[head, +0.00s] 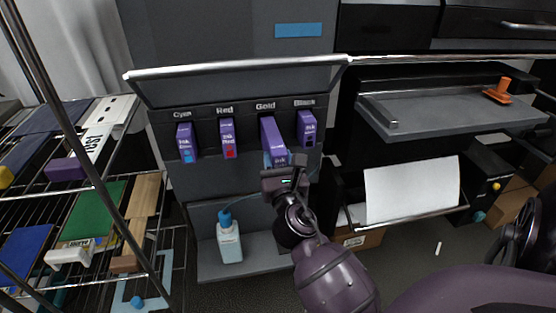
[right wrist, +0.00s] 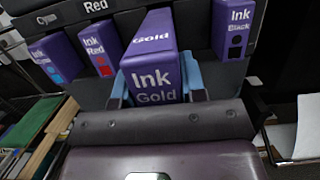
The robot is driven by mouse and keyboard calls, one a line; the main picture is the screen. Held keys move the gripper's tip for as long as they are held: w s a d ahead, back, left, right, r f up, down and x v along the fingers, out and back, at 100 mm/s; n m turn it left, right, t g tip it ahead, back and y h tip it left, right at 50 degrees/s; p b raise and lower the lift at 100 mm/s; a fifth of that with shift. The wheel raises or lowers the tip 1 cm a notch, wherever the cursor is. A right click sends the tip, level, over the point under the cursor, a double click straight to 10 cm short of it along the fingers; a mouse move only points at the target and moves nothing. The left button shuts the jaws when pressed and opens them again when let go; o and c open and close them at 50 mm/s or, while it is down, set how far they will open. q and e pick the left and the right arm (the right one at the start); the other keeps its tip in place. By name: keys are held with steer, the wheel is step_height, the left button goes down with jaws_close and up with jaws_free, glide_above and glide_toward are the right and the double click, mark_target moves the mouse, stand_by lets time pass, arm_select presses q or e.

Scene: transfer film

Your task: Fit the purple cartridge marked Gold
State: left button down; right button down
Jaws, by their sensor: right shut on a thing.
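The purple cartridge marked Gold (head: 269,132) is in the slot labelled Gold on the dark printer panel (head: 247,112). It sticks out further than its neighbours; its top and its front reading "Ink Gold" show in the right wrist view (right wrist: 154,78). My right gripper (head: 277,160) is shut on its front end, with a blue finger on each side. How deep its hidden back end sits, I cannot tell. My left gripper is not in view.
The Cyan (head: 185,142), Red (head: 227,138) and Black (head: 307,128) cartridges sit in neighbouring slots, Black close on the right. A raised cover (head: 235,84) hangs above. A bottle (head: 229,241) with a blue cap stands below. A wire rack (head: 75,215) is left.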

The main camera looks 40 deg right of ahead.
steer(key=shift+w+r, duration=0.1)
steer(key=shift+w+d, duration=0.25)
steer(key=shift+w, duration=0.05)
steer(key=shift+w+d, duration=0.35)
steer(key=shift+w, duration=0.2)
steer(key=shift+w, duration=0.15)
steer(key=shift+w+d, duration=0.15)
steer(key=shift+w+d, duration=0.2)
steer(key=shift+w, duration=0.1)
steer(key=shift+w+d, duration=0.15)
steer(key=shift+w, duration=0.15)
steer(key=shift+w+d+p, duration=0.25)
steer(key=shift+w+p, duration=0.05)
steer(key=shift+w, duration=0.05)
steer(key=shift+w+d, duration=0.15)
steer(key=shift+w, duration=0.15)
